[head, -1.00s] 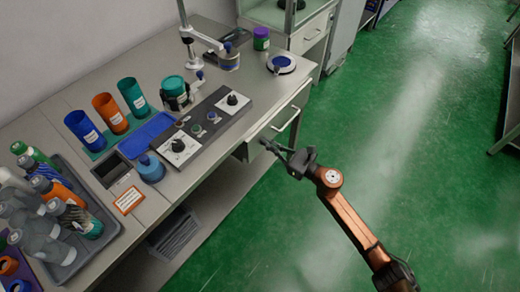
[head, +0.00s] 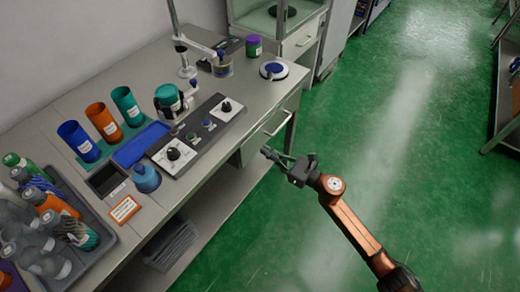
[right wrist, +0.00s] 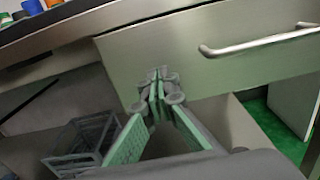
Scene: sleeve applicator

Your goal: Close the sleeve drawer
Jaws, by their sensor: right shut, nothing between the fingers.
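The sleeve drawer is the grey drawer under the bench top, with a bar handle (head: 279,122) on its front. In the right wrist view its plain front (right wrist: 190,62) fills the upper middle, with the handle (right wrist: 258,43) at upper right. My right gripper (head: 267,152) is shut and empty, with its tips at the drawer front, left of and below the handle. In the right wrist view its fingertips (right wrist: 158,82) overlap the lower part of the front; I cannot tell if they touch it. Whether the drawer is flush is unclear. My left gripper is not in view.
A grey crate (head: 171,246) sits below the bench.

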